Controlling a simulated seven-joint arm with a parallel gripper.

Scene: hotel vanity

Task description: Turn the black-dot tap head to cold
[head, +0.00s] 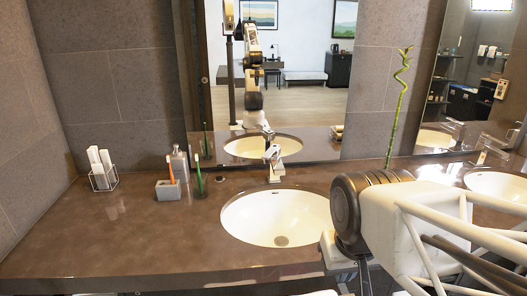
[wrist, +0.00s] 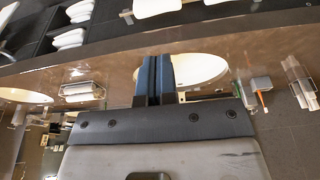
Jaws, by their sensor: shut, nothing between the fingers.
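A chrome tap (head: 273,163) stands upright behind the left white basin (head: 265,219) in the head view. A second tap (head: 487,152) stands behind the right basin (head: 500,184). No black dot can be made out on either tap head at this size. In the wrist view my gripper (wrist: 158,66) has its two blue-and-dark fingers together, with nothing between them. The left basin (wrist: 200,68) shows behind the fingers there. My gripper is apart from both taps; its fingertips do not show in the head view, where my arm covers the right front.
A bamboo stalk (head: 395,120) rises between the basins. Mirrors (head: 290,90) line the back wall.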

